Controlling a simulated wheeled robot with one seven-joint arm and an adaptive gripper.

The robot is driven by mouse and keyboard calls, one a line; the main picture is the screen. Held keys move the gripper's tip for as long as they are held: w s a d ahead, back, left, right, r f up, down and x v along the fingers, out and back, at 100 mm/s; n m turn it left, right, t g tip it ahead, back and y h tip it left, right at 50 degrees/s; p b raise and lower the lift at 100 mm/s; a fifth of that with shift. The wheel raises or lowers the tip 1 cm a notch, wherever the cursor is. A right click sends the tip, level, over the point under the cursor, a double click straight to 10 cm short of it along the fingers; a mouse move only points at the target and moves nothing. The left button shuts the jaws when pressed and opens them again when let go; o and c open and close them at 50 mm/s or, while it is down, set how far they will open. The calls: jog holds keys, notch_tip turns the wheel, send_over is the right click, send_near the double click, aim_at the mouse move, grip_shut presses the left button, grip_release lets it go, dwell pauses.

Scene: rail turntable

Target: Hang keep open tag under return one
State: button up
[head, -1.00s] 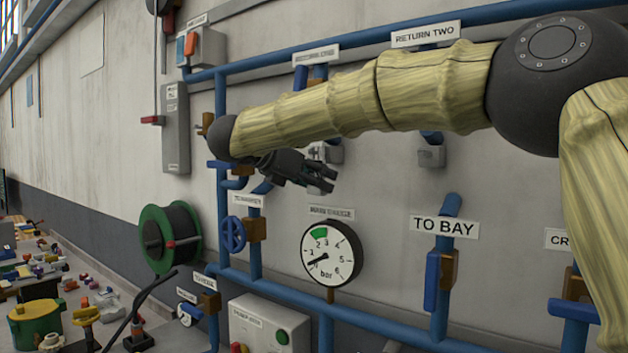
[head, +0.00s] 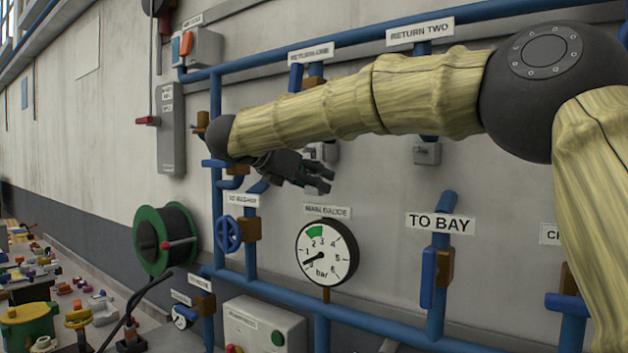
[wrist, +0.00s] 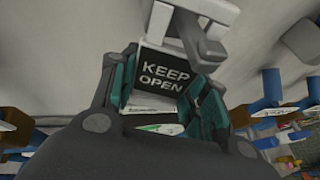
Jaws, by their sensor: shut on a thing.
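The black "KEEP OPEN" tag (wrist: 163,75) sits between the fingers of my gripper (wrist: 165,100) in the wrist view, its lettering facing the camera. My gripper is shut on it. In the head view my gripper (head: 318,178) is at the wall, below the "RETURN ONE" label (head: 311,54), and the tag cannot be made out there. A pale grey bracket (wrist: 205,28) is right at the tag's top edge in the wrist view. I cannot tell whether the tag hangs on it. In the head view a grey bracket (head: 328,151) shows partly behind my gripper.
Another grey bracket (head: 427,153) is below the "RETURN TWO" label (head: 420,31). The pressure gauge (head: 327,252) is just below my gripper. A blue valve wheel (head: 229,234) and a hose reel (head: 165,240) are to the lower left. Blue pipes run along the wall.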

jog(key=o, duration=1)
jog(key=v, duration=1.2)
jog(key=shift+r, duration=0.1)
